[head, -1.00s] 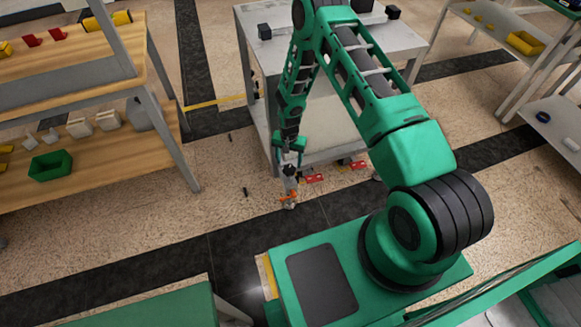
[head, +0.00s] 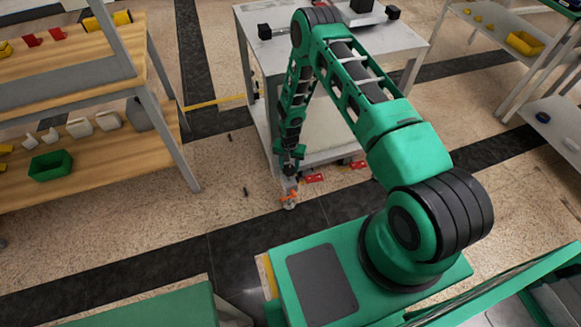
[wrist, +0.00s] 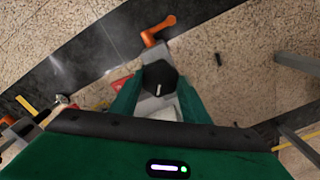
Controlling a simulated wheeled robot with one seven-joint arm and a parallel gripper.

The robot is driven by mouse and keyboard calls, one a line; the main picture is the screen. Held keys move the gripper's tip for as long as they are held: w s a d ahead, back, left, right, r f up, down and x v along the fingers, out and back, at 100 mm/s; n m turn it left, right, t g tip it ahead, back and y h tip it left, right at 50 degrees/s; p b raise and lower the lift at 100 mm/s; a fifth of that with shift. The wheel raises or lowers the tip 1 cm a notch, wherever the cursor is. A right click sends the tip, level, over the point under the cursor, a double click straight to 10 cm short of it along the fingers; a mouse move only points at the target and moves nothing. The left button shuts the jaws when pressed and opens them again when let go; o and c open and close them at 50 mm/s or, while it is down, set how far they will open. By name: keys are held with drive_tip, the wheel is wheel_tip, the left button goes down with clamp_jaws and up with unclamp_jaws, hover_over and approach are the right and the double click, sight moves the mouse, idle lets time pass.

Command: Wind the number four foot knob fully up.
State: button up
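A black six-sided knob (wrist: 160,77) with a pale mark on its top shows in the wrist view, on a grey foot with an orange lever (wrist: 158,30). My gripper (wrist: 159,80) has its two green fingers apart, one on each side of the knob. Whether the fingers press on the knob or stand just clear of it cannot be told. In the head view my gripper (head: 289,165) is low above the foot, and the orange lever (head: 289,198) shows below it. The knob is hidden there by my gripper. I cannot read a number on the foot.
A grey table (head: 408,42) stands right behind the foot. Red parts (head: 313,178) lie near its base. A wooden shelf unit (head: 95,165) with a green bin (head: 50,166) stands at left. A small dark object (wrist: 218,60) lies on the floor. The floor left of the foot is mostly clear.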

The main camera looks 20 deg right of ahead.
drive_tip(key=shift+d, duration=0.25)
drive_tip(key=shift+a, duration=0.15)
drive_tip(key=shift+n, duration=2.8)
drive_tip(key=o, duration=1)
drive_tip(key=shift+o, duration=0.2)
drive_tip(key=shift+a, duration=0.1)
drive_tip(key=shift+r, duration=0.1)
